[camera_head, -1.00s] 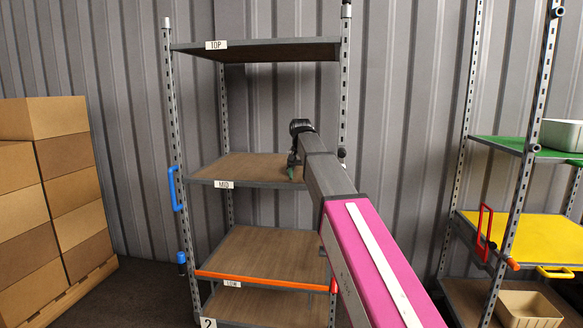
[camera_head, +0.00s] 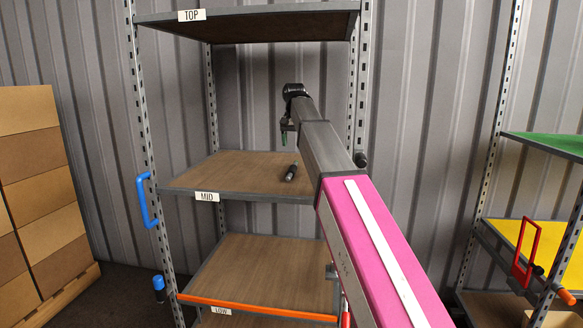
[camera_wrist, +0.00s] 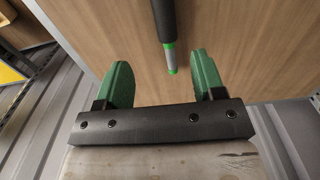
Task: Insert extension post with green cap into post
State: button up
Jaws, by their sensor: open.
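A dark extension post (camera_head: 290,172) lies on the MID shelf (camera_head: 235,174). In the wrist view the post (camera_wrist: 163,16) is black with a green ring and a pale grey tip ending in green. My gripper (camera_head: 284,139) hangs above the MID shelf, behind and above the post in the head view. Its green fingers (camera_wrist: 160,62) are apart, with nothing held; the post's tip appears between them in the wrist view, but the depth is unclear. The rack's right upright (camera_head: 358,90) is partly hidden by my arm; the upright tops are out of view.
The TOP shelf (camera_head: 260,22) is above my gripper and the LOW shelf (camera_head: 265,275) is below. A blue handle (camera_head: 146,200) and a blue-capped piece (camera_head: 158,288) are on the left upright. Boxes (camera_head: 35,185) stand left; another rack with a yellow shelf (camera_head: 545,245) stands right.

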send_over(292, 166)
jog(key=f, duration=0.5)
jog(key=shift+s+d, duration=0.25)
jog(key=shift+d, duration=0.1)
jog(key=shift+w+a+f, duration=0.1)
jog(key=shift+a+f, duration=0.05)
jog(key=shift+f, duration=1.3)
jog(key=shift+w+a+f, duration=0.1)
jog(key=shift+a+f, duration=0.05)
jog(key=shift+f, duration=1.3)
jog(key=c, duration=1.1)
